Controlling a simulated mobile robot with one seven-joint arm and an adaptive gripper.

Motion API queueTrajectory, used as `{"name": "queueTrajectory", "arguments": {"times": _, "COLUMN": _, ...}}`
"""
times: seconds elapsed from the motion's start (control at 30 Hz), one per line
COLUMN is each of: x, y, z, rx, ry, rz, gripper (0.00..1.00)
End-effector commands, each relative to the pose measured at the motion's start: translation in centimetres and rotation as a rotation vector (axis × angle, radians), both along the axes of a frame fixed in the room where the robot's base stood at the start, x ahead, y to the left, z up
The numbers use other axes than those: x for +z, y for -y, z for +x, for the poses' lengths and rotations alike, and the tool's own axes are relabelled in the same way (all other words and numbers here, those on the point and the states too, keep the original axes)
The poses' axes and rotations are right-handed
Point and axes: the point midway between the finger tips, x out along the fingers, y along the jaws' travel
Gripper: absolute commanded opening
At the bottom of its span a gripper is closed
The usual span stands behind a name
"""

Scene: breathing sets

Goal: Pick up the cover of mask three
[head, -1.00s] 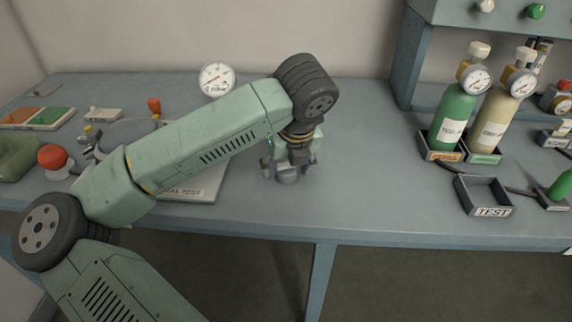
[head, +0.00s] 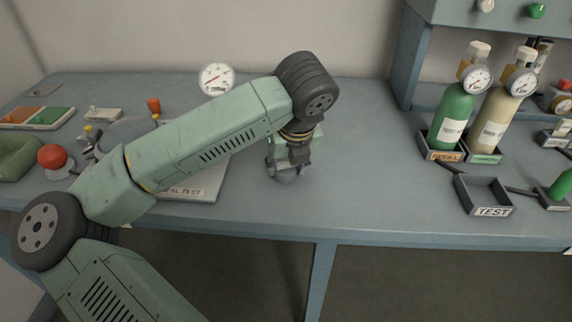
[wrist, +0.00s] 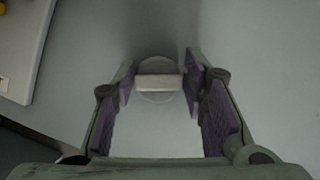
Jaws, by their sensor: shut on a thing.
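A small round, clear-looking cover (wrist: 157,66) with a pale bar-shaped handle (wrist: 158,82) shows in the wrist view, over the grey bench top. My gripper (wrist: 159,88) has its purple-padded fingers on both ends of the handle and is shut on it. In the head view my gripper (head: 287,166) points down at the bench just right of the white test board, with the greyish cover (head: 287,179) under its fingers. I cannot tell whether the cover touches the bench. No mask can be made out under it.
The white test board (head: 207,186) lies just left of my gripper, partly behind my arm. A gauge (head: 216,79) stands by the wall. An empty TEST tray (head: 484,193) and two bottles, green (head: 452,122) and tan (head: 497,122), are at right. The bench between is clear.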

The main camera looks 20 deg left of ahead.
Motion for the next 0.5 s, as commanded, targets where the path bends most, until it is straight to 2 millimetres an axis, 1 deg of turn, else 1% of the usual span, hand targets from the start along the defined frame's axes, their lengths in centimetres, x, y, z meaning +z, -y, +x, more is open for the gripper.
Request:
{"name": "queueTrajectory", "arguments": {"times": 0.17, "x": 1.2, "y": 0.0, "z": 0.1, "rx": 0.001, "ry": 0.003, "rz": 0.002, "gripper": 0.25}}
{"name": "queueTrajectory", "arguments": {"times": 0.3, "x": 3.0, "y": -0.1, "z": 0.1, "rx": 0.002, "ry": 0.003, "rz": 0.004, "gripper": 0.25}}
{"name": "queueTrajectory", "arguments": {"times": 0.33, "x": 3.3, "y": 0.0, "z": -0.2, "rx": 0.0, "ry": 0.003, "rz": 0.004, "gripper": 0.25}}
{"name": "queueTrajectory", "arguments": {"times": 0.5, "x": 3.4, "y": 0.6, "z": -4.2, "rx": 0.0, "ry": 0.003, "rz": 0.003, "gripper": 0.25}}
